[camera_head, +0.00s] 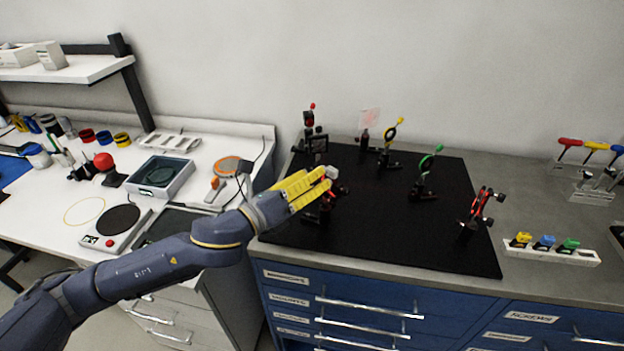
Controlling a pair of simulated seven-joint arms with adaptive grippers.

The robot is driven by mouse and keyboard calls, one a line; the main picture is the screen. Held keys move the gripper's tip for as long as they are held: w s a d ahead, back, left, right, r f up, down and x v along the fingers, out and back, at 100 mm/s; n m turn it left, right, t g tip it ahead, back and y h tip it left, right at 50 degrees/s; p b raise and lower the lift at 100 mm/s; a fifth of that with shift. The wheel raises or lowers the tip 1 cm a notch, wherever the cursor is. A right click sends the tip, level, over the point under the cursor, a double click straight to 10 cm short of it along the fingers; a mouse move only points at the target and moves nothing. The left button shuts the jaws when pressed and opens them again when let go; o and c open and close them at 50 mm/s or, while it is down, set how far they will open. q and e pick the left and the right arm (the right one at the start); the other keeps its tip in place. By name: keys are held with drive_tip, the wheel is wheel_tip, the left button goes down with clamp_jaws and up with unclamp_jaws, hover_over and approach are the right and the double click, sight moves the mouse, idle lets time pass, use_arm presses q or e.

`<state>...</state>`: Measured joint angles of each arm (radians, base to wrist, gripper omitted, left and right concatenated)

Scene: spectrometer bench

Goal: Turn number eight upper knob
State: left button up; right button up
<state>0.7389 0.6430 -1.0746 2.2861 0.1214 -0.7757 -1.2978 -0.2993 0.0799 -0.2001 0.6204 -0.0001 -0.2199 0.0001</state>
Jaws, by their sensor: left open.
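My left gripper (328,181), with yellow fingers, reaches in from the left over the left front part of the black breadboard (375,237). It is open, and its fingertips are close to a dark optical mount with red parts (326,208), which the gripper partly hides. I cannot tell whether they touch. Other mounts on the board are a dark one with a red top (309,132), a yellow ring mount (392,134), a green ring mount (429,163) and a red and black mount (480,208). No number eight label or upper knob can be read at this size. My right gripper is not in view.
A clear plate on a post (368,122) stands at the board's back. A white rack with coloured pieces (552,252) and a holder of coloured-handled tools (585,168) are at the right. The left bench holds a hotplate (116,222) and a grey box (161,178).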

use_arm(q)
clamp_jaws()
drive_tip(key=shift+n, duration=2.1)
drive_tip(key=shift+o, duration=0.4)
unclamp_jaws()
drive_tip(key=v, duration=0.7)
drive_tip(key=shift+a, duration=0.25)
drive_tip(key=shift+s, duration=0.1)
